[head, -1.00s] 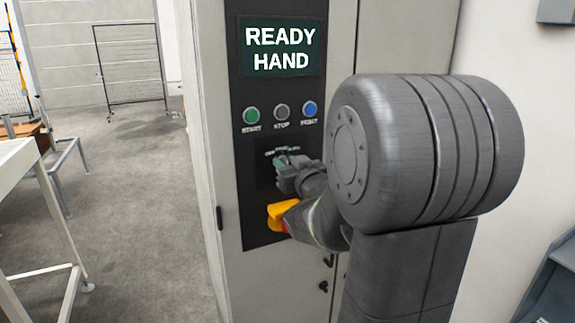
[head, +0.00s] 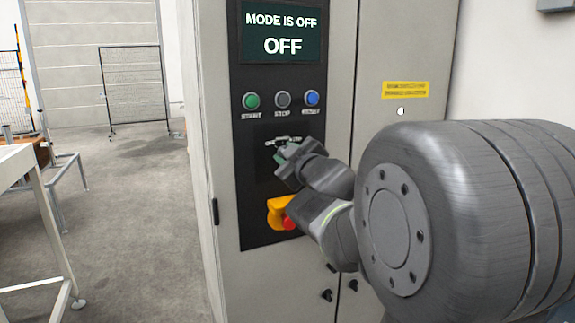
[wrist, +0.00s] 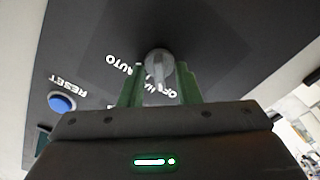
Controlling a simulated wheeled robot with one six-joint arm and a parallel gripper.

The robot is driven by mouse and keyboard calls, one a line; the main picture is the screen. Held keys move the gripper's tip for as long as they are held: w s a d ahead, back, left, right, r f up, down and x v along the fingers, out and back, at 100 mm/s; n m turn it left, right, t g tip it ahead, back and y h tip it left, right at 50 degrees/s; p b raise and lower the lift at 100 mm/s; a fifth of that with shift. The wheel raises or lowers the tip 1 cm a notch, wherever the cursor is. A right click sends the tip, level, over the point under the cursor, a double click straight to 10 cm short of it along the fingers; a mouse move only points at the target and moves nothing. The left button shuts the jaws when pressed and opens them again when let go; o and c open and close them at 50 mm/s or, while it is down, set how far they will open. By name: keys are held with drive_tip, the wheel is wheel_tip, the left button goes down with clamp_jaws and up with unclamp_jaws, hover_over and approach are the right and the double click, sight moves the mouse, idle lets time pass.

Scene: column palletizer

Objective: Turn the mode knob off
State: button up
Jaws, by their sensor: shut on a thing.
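The mode knob (wrist: 159,66) is a grey rotary knob on the dark panel. In the wrist view it sits between the green fingers of my gripper (wrist: 160,85), which is shut on it. The labels around it read AUTO, HAND and OFF, partly covered by the fingers. In the head view my gripper (head: 284,160) is at the panel and mostly hides the knob. The display (head: 282,33) above reads "MODE IS OFF" and "OFF".
Green start (head: 251,101), grey stop (head: 282,100) and blue reset (head: 312,98) buttons sit above the knob. A red emergency stop (head: 291,219) on a yellow base is close below my gripper. A white table frame (head: 45,200) stands left; open floor lies between.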

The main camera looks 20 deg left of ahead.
drive_tip(key=shift+f+n+b, duration=0.15)
drive_tip(key=shift+n+b, duration=0.25)
drive_tip(key=shift+n, duration=0.5)
drive_tip(key=o, duration=1)
drive_tip(key=shift+c, duration=0.2)
drive_tip(key=p+v, duration=0.1)
drive_tip(key=v, duration=1.2)
drive_tip(key=shift+s+d+p, duration=0.2)
drive_tip(key=shift+s+p, duration=0.1)
drive_tip(key=shift+p, duration=0.05)
